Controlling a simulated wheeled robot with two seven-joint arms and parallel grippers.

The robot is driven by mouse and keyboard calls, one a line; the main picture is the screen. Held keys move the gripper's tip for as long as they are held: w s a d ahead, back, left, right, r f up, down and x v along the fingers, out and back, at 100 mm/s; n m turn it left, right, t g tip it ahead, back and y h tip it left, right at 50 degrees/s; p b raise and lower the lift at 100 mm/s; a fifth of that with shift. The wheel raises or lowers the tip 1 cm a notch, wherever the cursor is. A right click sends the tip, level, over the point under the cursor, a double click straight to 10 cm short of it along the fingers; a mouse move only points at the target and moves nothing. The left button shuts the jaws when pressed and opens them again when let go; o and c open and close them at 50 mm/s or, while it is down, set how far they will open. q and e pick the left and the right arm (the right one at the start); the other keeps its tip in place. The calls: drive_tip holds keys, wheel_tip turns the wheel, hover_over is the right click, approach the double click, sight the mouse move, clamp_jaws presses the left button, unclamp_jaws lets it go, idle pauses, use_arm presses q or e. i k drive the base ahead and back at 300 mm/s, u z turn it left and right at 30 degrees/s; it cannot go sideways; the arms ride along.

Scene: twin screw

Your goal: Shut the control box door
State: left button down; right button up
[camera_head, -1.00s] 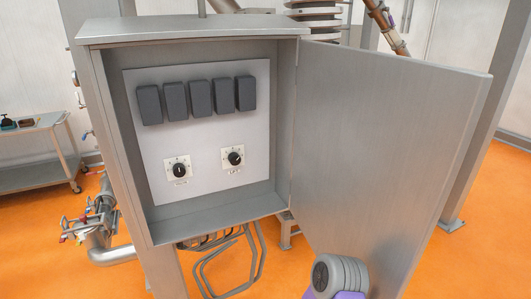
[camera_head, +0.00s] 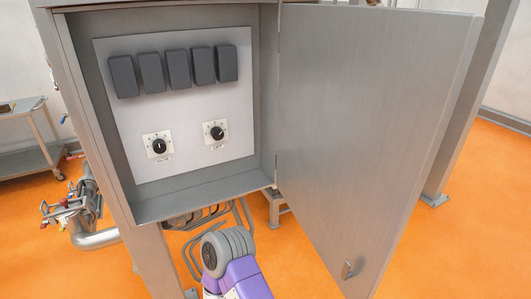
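The control box (camera_head: 190,194) is a grey metal cabinet on the left. Its door (camera_head: 365,130) is hinged on the box's right side and stands wide open to the right. Inside are several dark blocks (camera_head: 178,70) and two black knobs, the left knob (camera_head: 159,146) and the right knob (camera_head: 217,133). A purple and grey part of one of my arms (camera_head: 236,262) shows at the bottom, below the box and left of the door, apart from the door in the picture. Neither gripper's fingers show.
Cables (camera_head: 195,240) hang under the box. A metal pipe with valves (camera_head: 85,215) stands at the lower left, and a grey cart (camera_head: 35,150) is at the far left. A metal post (camera_head: 465,100) stands behind the door. Orange floor is open at the lower right.

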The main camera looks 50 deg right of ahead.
sight(368, 95)
drive_tip(key=u, duration=0.85)
drive_tip(key=k, duration=1.85)
drive_tip(key=z, duration=1.65)
drive_tip(key=i, duration=1)
